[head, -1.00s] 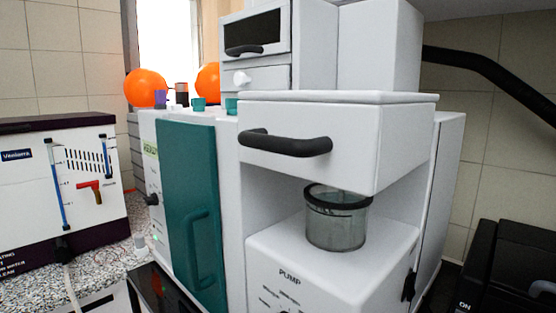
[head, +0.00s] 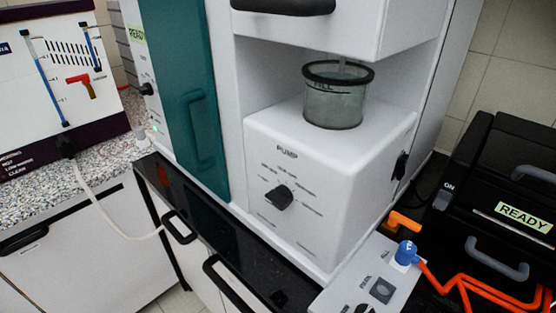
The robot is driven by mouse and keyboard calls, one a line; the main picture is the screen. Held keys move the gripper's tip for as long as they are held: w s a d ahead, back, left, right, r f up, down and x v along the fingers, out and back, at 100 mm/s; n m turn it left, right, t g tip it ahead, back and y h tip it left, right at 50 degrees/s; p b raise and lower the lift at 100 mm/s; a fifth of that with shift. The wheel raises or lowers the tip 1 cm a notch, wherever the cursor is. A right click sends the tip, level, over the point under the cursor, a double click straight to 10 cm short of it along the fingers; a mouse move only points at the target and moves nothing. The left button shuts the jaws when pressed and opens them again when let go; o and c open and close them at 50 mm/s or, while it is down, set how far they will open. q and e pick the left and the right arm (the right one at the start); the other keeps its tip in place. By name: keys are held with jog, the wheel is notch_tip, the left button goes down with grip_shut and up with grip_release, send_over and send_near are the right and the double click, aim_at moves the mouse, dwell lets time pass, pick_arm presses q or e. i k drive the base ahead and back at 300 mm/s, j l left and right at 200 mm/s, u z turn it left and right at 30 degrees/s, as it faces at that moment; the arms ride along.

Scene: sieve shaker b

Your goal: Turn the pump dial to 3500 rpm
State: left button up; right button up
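The pump dial (head: 279,197) is a black knob with a pointer on the front face of the white pump housing (head: 341,160), below the word PUMP. Small printed labels ring the dial, too small to read. The knob is tilted, with one end toward the upper right and the other toward the lower left; I cannot tell which label it indicates. A clear cup with a dark rim (head: 336,98) sits on top of the housing, under the upper white unit. Neither of my grippers shows in the head view.
A black counter edge (head: 232,243) with black handles runs below the pump. At right stand a black device labelled READY (head: 523,217), orange tubing (head: 470,284) and a small panel with a blue knob (head: 406,252). A teal door (head: 185,100) is left of the pump.

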aim_at(280, 197)
jog(key=i+j+z, duration=0.2)
jog(key=j+z, duration=0.25)
jog(key=j, duration=0.7)
jog(key=j+z, duration=0.5)
jog(key=j, duration=0.6)
